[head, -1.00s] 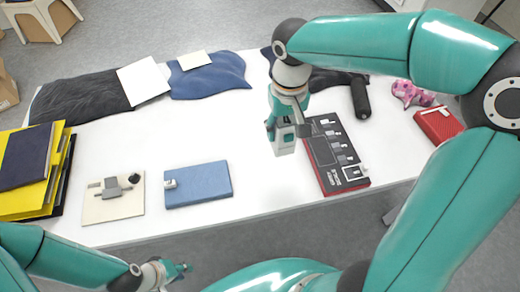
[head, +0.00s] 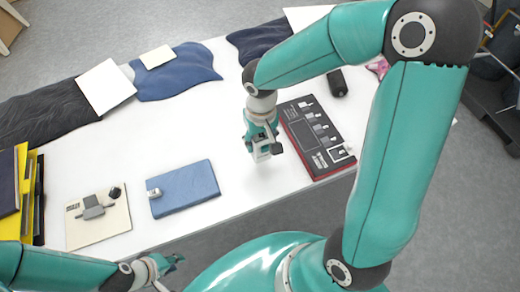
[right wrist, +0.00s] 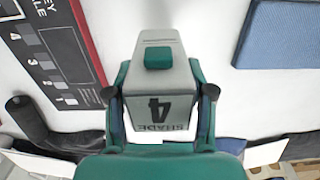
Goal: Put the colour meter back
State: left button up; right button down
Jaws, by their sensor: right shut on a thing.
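My right gripper (head: 262,143) is shut on the colour meter (head: 266,154), a pale block. In the right wrist view the meter (right wrist: 165,92) fills the middle between the fingers. It has a green button and a label reading SHADE 4, upside down there. It is over the white table, between the dark grey-scale board (head: 318,137) and the blue pad (head: 186,190). I cannot tell whether it touches the table. My left gripper (head: 170,266) is near the front table edge, and its jaw opening is unclear.
A beige board (head: 97,230) with a grey piece and a black knob lies at front left. Yellow and dark folders (head: 30,195) stand at far left. Dark and blue cloths (head: 180,78) with white cards lie along the back. White table is bare around the meter.

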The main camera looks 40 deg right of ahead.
aim_at(260, 151)
jog(key=shift+f, duration=2.7)
jog(key=shift+c, duration=2)
grip_release()
jog(key=shift+b, duration=0.3)
notch_tip(260, 151, up, 12)
jog(key=shift+r+p, duration=0.1)
jog(key=shift+p, duration=0.35)
